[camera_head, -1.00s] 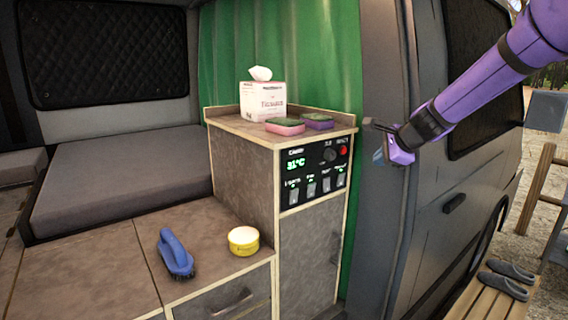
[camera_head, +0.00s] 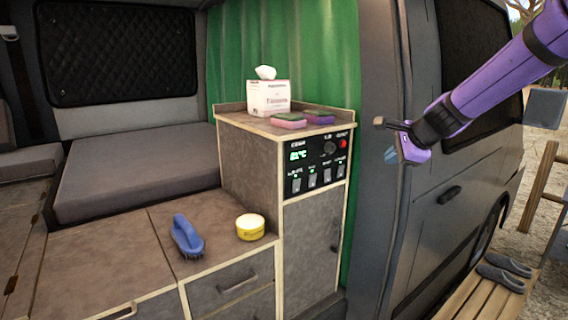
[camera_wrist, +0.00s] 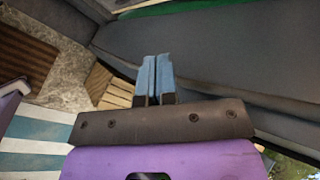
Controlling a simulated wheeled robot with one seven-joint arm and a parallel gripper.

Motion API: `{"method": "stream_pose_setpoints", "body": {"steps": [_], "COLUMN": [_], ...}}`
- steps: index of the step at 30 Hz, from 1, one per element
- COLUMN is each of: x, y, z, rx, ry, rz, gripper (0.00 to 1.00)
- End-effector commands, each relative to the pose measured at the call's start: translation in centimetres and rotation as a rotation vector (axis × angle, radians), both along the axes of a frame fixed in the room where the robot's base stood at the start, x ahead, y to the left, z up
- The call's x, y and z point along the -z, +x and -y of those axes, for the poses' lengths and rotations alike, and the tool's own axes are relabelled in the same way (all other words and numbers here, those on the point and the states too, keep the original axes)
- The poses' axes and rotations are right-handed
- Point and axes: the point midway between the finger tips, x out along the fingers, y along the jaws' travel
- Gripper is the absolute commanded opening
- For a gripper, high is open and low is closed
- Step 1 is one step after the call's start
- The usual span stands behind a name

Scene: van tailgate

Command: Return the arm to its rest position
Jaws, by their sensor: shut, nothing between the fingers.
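My purple arm reaches in from the upper right in the head view. My gripper (camera_head: 389,155) hangs in front of the van's grey door pillar, right of the control panel (camera_head: 318,162), touching nothing that I can see. In the wrist view the two blue fingers of my gripper (camera_wrist: 154,75) are side by side, closed together with nothing between them.
The cabinet top bears a tissue box (camera_head: 268,97) and two sponges (camera_head: 288,120). A blue brush (camera_head: 187,236) and a yellow tin (camera_head: 250,227) stand on the lower counter. A wooden bench (camera_head: 470,300) with slippers (camera_head: 500,277) is at lower right.

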Motion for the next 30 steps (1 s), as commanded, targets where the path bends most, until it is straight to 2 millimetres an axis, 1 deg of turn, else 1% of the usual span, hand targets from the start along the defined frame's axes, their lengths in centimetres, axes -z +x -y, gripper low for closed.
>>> {"method": "stream_pose_setpoints", "body": {"steps": [5,8,11,14,18,20,21,26,27,30], "x": [-1.3,-2.1,-2.9,-3.9,-5.0,-5.2,-5.3,-5.4,-5.3,-5.0], "y": [-2.5,-4.4,-6.8,-10.0,-15.3,-17.6,-19.2,-25.1,-26.6,-30.1], "z": [-0.8,-1.2,-1.6,-2.0,-2.2,-2.1,-2.0,-1.2,-0.9,-0.1], "rx": [-0.094,-0.161,-0.245,-0.354,-0.524,-0.595,-0.642,-0.823,-0.868,-0.971], "ry": [-0.081,-0.141,-0.217,-0.316,-0.474,-0.538,-0.581,-0.749,-0.789,-0.885], "rz": [0.018,0.029,0.041,0.057,0.074,0.077,0.077,0.081,0.079,0.074], "gripper": [0.0,0.0,0.0,0.0,0.0,0.0,0.0,0.0,0.0,0.0]}}
